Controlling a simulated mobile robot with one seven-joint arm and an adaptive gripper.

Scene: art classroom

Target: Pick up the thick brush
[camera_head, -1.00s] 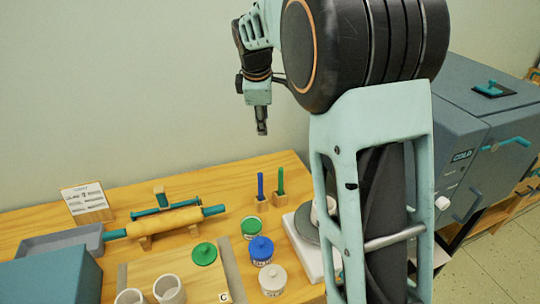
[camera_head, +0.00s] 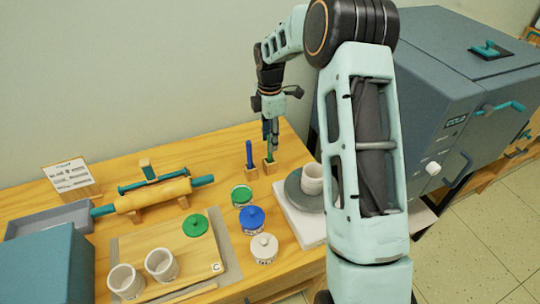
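Two upright brushes stand in small wooden holders near the back right of the wooden table. One is blue (camera_head: 249,154) and the other is green (camera_head: 269,156); at this size I cannot tell which is the thick one. My gripper (camera_head: 270,142) points down over the green brush, with its fingers at the brush's upper part. The fingers hide much of the green brush. I cannot tell whether they touch it or are closed on it. The blue brush is just left of the fingers, apart from them.
Lidded pots in green (camera_head: 242,196), blue (camera_head: 252,220) and white (camera_head: 264,248) stand in front of the brushes. A wheel with a white cup (camera_head: 312,179) is at the right. A roller (camera_head: 153,194) lies left. A large grey kiln (camera_head: 420,90) stands right of the table.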

